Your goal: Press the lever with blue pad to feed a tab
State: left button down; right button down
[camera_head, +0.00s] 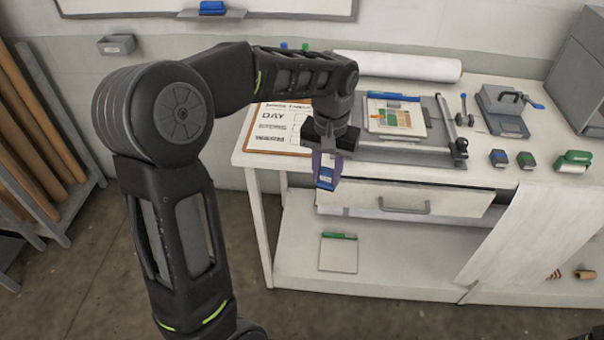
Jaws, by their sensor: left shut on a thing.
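My left gripper (326,162) points down in front of the table's front edge. It is shut on a small blue block with a pale label (327,181). A grey device (503,110) stands at the back right of the table. A blue pad (536,104) sticks out at its right side, and a dark bar is on its top. I cannot tell how far this lever is pressed, and no tab can be made out. My left gripper is well to the left of this device.
A board with a coloured sheet (396,116), a white roll (398,66) and small blue (499,158) and green (574,161) items are on the table. A drawer (405,198) is below. A white sheet (545,222) hangs over the front. A grey cabinet (580,66) stands right.

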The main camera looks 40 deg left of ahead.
pick_arm(q)
jog(key=w+d+f+m+b, duration=0.2)
jog(key=w+d+f+m, duration=0.1)
jog(key=w+d+f, duration=0.2)
jog(key=d+f, duration=0.2)
jog(key=d, duration=0.2)
jog(key=shift+d, duration=0.2)
